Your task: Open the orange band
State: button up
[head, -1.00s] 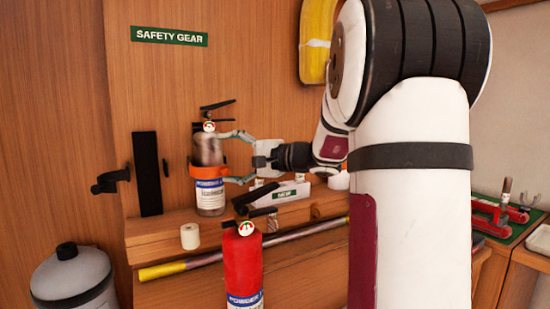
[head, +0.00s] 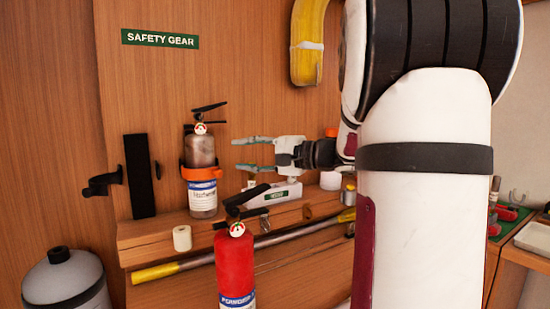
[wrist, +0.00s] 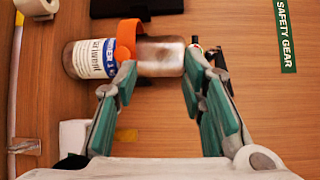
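The orange band (head: 203,173) wraps across the front of a grey extinguisher (head: 202,152) with a blue and white label, standing upright against the wood wall. In the wrist view the band (wrist: 127,38) crosses the extinguisher (wrist: 160,57) between its label and its grey upper part. I cannot tell whether the band is fastened. My gripper (head: 240,154) is to the right of the extinguisher, apart from it, with nothing between its fingers. Its teal-padded fingers (wrist: 160,88) are spread wide in the wrist view. The back of the band is hidden.
A red extinguisher (head: 235,265) stands in front, below my gripper. A yellow-ended pole (head: 225,255) lies along the ledge. A white roll (head: 182,238) and a small white box (head: 274,194) sit on the ledge. A black hook (head: 103,182) sticks out at left.

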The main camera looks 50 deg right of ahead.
jog(key=v, duration=0.7)
jog(key=shift+s+a+f, duration=0.15)
jog(key=shift+f, duration=0.05)
dwell(0.4)
dwell(0.4)
